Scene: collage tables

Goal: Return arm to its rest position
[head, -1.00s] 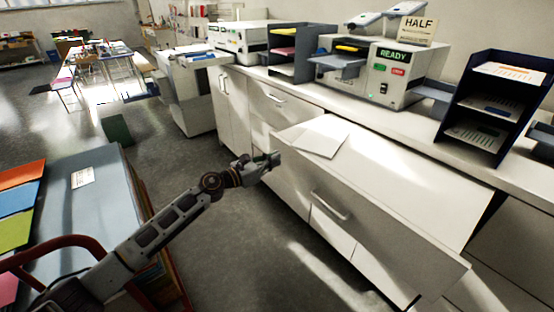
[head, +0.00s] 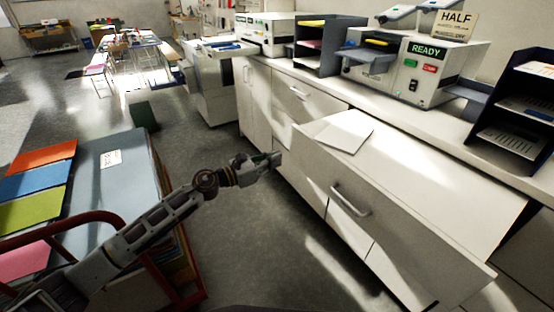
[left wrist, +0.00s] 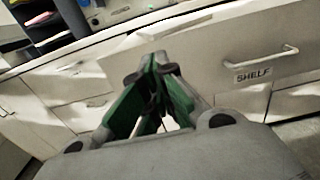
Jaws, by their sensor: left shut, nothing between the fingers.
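My left gripper (head: 272,160) is at the end of the left arm, stretched out from the lower left in the head view. It hovers over the floor gap beside the white cabinet drawers, near the corner of the pulled-out white unit. In the left wrist view its green-padded fingers (left wrist: 155,98) meet at the tips, with nothing between them. My right gripper is not in view.
A cart (head: 140,165) with coloured sheets and a red rail stands under my left arm. The white unit (head: 430,190) with papers (head: 345,130) on top juts out at right. A READY machine (head: 425,75) and dark trays (head: 525,110) stand on the counter. Floor (head: 260,260) between is clear.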

